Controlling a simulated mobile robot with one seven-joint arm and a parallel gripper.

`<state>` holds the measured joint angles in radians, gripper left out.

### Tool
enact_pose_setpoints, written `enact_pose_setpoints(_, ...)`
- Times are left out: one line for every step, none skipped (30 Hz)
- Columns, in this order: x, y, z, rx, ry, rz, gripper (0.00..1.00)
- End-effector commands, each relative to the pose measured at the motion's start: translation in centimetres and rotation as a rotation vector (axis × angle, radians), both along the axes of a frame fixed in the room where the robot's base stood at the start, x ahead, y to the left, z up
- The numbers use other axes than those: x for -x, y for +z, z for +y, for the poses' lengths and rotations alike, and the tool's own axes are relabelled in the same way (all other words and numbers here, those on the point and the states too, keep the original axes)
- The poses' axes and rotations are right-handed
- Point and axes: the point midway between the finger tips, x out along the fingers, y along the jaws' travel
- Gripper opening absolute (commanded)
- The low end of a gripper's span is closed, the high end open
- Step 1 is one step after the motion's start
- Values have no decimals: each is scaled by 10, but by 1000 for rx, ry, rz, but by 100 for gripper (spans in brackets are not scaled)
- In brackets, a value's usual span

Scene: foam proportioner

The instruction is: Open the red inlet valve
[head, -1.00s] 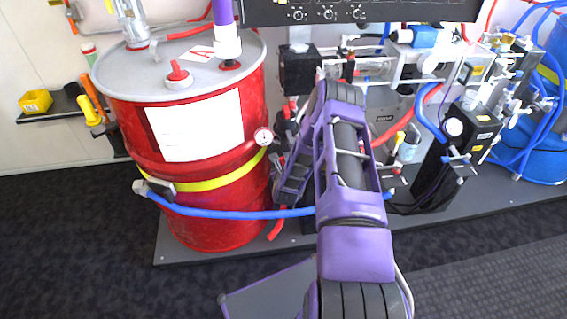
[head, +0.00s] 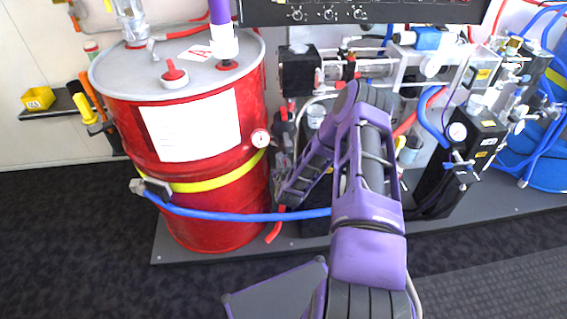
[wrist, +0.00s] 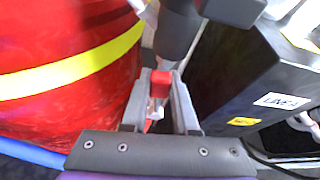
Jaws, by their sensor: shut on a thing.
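The red inlet valve's handle (wrist: 160,84) shows in the wrist view as a small red block between the two grey fingers. My gripper (wrist: 157,98) is shut on it, with a finger on either side. A pale metal fitting shows just below the red part. A dark grey cylindrical body (wrist: 178,32) stands just beyond the fingers. In the head view my gripper (head: 279,182) is beside the right side of the red drum, low down and partly hidden by my purple forearm. The valve handle cannot be made out clearly there.
The red drum (head: 190,220) with a yellow band stands close on the left. A black box (wrist: 245,85) is close on the right in the wrist view. A blue hose (head: 235,216) crosses the drum's front. A pressure gauge (head: 260,138) sits near the gripper.

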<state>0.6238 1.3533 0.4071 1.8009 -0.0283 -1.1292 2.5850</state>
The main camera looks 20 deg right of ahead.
Motion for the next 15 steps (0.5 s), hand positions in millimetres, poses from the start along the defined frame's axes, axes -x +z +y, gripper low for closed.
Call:
enact_pose_setpoints(-1, 2, -2, 3, -2, -5, 0)
enact_pose_setpoints(-1, 2, -2, 2, -2, -4, 0)
enact_pose_setpoints(-1, 1, -2, 2, -2, -4, 0)
enact_pose_setpoints(-1, 1, -2, 2, -2, -4, 31)
enact_pose_setpoints(-1, 2, -2, 2, -2, -4, 36)
enact_pose_setpoints(-1, 1, -1, 2, -2, -4, 44)
enact_pose_setpoints(-1, 1, -1, 2, -2, -3, 49)
enact_pose_setpoints(-1, 1, -1, 2, -1, -3, 54)
enact_pose_setpoints(-1, 1, -1, 1, -2, -2, 57)
enact_pose_setpoints(-1, 1, -1, 1, -2, -2, 57)
enact_pose_setpoints(-1, 1, -1, 1, -2, -2, 57)
enact_pose_setpoints(0, 0, -1, 1, -1, -1, 57)
enact_pose_setpoints(0, 0, -1, 1, -1, -1, 57)
enact_pose_setpoints(0, 0, 0, 2, 0, -1, 57)
enact_pose_setpoints(0, 0, 0, 2, 0, -1, 57)
